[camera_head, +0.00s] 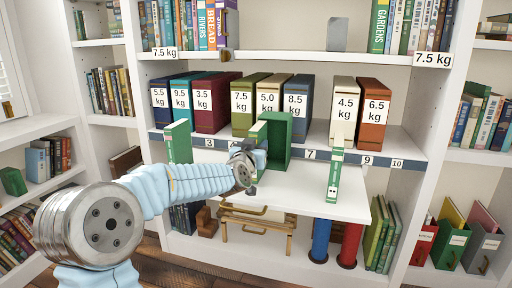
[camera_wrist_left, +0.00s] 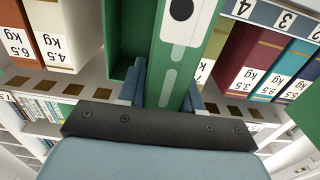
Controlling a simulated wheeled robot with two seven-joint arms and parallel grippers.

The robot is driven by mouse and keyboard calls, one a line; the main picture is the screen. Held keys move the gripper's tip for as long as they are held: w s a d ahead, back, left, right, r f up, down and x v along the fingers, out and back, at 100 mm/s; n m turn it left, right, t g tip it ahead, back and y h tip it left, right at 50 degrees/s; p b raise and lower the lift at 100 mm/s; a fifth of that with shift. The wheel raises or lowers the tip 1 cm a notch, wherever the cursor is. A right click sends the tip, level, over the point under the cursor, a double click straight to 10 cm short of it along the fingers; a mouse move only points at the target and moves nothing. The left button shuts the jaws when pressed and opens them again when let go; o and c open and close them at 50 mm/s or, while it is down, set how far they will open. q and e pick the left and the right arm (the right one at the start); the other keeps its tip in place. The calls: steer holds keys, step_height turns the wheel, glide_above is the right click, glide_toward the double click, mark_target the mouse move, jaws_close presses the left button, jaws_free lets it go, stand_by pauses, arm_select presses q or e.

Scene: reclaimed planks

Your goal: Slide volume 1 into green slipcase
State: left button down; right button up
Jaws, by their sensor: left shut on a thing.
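The green slipcase (camera_head: 278,140) stands upright on the white pull-out board, its open side facing me; it also shows in the wrist view (camera_wrist_left: 118,35). My left gripper (camera_head: 247,168) is shut on a green book with a white spine label bearing one dark dot, taken as volume 1 (camera_head: 256,133). The wrist view shows this book (camera_wrist_left: 180,55) between the fingers, spine toward the camera. It is upright at the slipcase's left side in the head view; how far it is inside I cannot tell. My right gripper is not in view.
A green volume (camera_head: 178,142) stands left of the slipcase. Another green-and-white volume (camera_head: 335,165) stands upright at the right. Weight-labelled binders (camera_head: 297,100) line the shelf behind. The board (camera_head: 305,190) is clear between slipcase and right volume.

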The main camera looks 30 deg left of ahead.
arm_select(q)
steer(key=shift+p+x, duration=0.65)
steer(key=shift+x, duration=1.75)
steer(key=c, duration=0.7)
jaws_free()
steer(key=shift+s, duration=0.2)
steer(key=b+v, duration=0.1)
steer(key=v, duration=1.2)
steer(key=shift+s+d, duration=0.15)
steer(key=shift+s, duration=0.1)
